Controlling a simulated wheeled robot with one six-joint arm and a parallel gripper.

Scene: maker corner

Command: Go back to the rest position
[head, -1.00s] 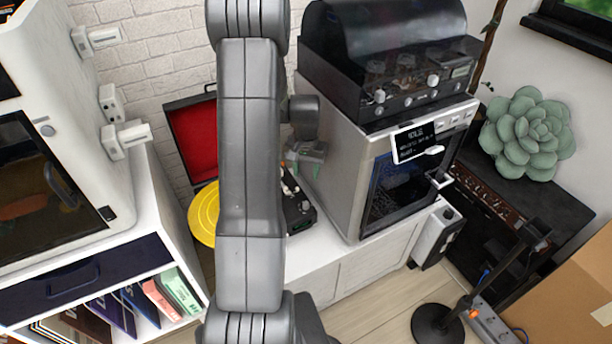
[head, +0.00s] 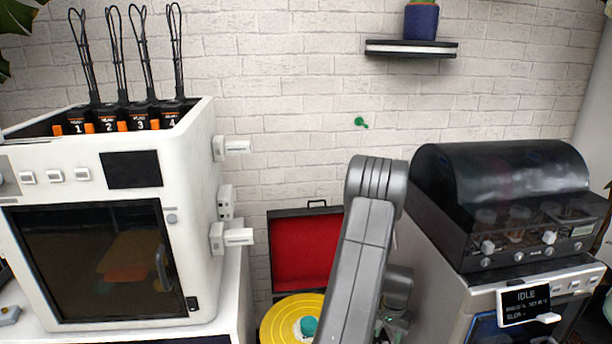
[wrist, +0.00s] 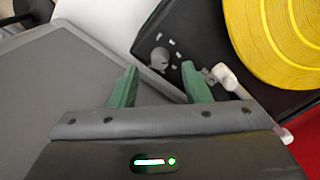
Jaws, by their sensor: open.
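My gripper shows in the wrist view (wrist: 160,88) with two green fingers spread apart and nothing between them. Beyond the fingers are a grey surface and a black object with a knob (wrist: 160,60). In the head view my grey arm rises at the lower middle, in front of the red-lined case, and its gripper end is hidden low beside the machine on the right.
A yellow spool (head: 290,318) lies by an open red-lined case (head: 308,250). A white printer (head: 110,220) stands left; a machine with a dark hood (head: 505,190) and idle display (head: 525,303) stands right. A shelf (head: 412,48) holds a blue pot (head: 421,21).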

